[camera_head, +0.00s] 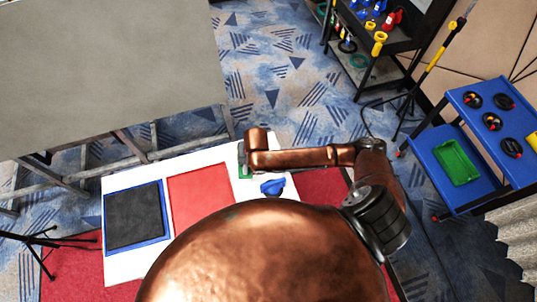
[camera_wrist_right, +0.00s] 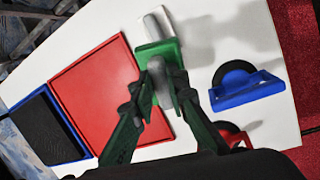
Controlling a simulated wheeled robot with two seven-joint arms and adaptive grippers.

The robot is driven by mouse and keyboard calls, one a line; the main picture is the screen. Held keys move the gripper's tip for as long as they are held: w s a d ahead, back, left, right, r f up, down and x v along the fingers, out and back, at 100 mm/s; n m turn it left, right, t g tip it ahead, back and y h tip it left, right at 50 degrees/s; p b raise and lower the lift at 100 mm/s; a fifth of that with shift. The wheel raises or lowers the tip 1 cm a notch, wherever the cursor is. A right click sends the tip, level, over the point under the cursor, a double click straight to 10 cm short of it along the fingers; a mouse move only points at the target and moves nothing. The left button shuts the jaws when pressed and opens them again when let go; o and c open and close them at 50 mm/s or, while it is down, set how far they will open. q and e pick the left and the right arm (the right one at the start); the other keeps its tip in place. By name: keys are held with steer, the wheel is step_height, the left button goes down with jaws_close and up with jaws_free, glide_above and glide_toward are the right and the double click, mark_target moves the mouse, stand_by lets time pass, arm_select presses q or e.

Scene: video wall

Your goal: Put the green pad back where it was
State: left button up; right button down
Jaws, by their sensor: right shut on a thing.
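The green pad (camera_wrist_right: 152,52) shows in the right wrist view as a green plate with a grey rounded post. My right gripper (camera_wrist_right: 167,82) is shut on it, with dark fingers on both sides. In the head view, a bit of the green pad (camera_head: 244,170) shows under the end of my right arm, over the white board (camera_head: 123,265). I cannot tell whether it touches the board. My left gripper is in neither view.
A red tray (camera_head: 199,187) and a blue-rimmed dark tray (camera_head: 134,216) lie on the board. A blue piece (camera_head: 273,187) stands right of the pad; a red piece (camera_wrist_right: 229,132) is nearby in the wrist view. A blue cart (camera_head: 453,137) stands far right, a grey panel (camera_head: 100,70) behind.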

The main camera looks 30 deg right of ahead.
steer(key=s+d+n+g+h+p, duration=0.1)
steer(key=s+d+n+g, duration=0.1)
steer(key=s+d, duration=0.4)
steer(key=shift+s+d+r+n+g+p, duration=0.2)
steer(key=shift+s+n+g+p, duration=0.1)
steer(key=shift+s+g, duration=0.25)
steer(key=shift+f, duration=0.1)
